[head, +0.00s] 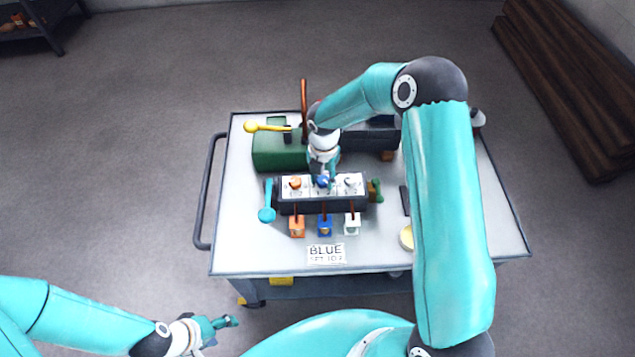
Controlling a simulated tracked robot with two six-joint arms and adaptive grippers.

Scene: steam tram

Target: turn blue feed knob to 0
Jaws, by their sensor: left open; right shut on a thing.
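The blue feed knob (322,181) is the middle one of three knobs on a dark box with white top plates (308,188). An orange knob (295,183) is on its left and a white knob (350,182) on its right. My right gripper (325,178) reaches down from above and is shut on the blue knob, hiding much of it. The knob's pointer and scale are too small and covered to read. My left gripper (226,322) is open and empty, off the cart at the lower left.
The box stands on a grey cart (240,235). A green block (280,150) with a yellow lever (266,127) is behind it. A cyan lever (267,214) is at its left end. Orange, blue and white small blocks and a "BLUE" card (326,254) are in front.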

